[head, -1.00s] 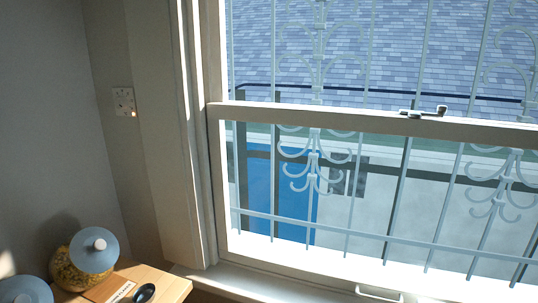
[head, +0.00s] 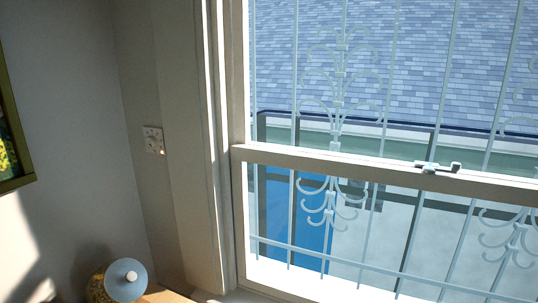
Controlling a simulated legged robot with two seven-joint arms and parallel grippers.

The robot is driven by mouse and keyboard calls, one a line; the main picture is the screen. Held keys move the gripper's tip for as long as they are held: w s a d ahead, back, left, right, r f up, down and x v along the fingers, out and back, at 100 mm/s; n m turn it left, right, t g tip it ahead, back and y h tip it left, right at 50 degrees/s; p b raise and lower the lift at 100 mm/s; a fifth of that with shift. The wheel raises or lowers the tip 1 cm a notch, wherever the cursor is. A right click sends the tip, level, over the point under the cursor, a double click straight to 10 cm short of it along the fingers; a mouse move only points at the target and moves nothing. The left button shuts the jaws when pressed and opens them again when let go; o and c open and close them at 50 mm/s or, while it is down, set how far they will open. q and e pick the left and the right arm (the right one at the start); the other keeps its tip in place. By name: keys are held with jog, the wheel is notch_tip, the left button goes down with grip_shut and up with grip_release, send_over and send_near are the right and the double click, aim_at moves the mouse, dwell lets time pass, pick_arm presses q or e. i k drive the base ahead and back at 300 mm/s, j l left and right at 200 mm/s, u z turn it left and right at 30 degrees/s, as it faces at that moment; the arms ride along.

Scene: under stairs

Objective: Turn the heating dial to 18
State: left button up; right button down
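No heating dial can be made out for certain in the head view. A small pale square wall plate (head: 153,140) is on the wall left of the window, with small dark marks and a bright orange spot at its lower right. It is too small to tell whether it is a dial or a switch, and no number can be read. Neither of my grippers is in view.
A sash window (head: 380,170) with ornate bars fills the right side. A framed picture (head: 12,140) hangs at the left edge.

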aim_at(150, 141)
jog(key=z, duration=0.4)
jog(key=k+z, duration=0.15)
jog(key=z, duration=0.6)
jog(key=u, duration=1.9)
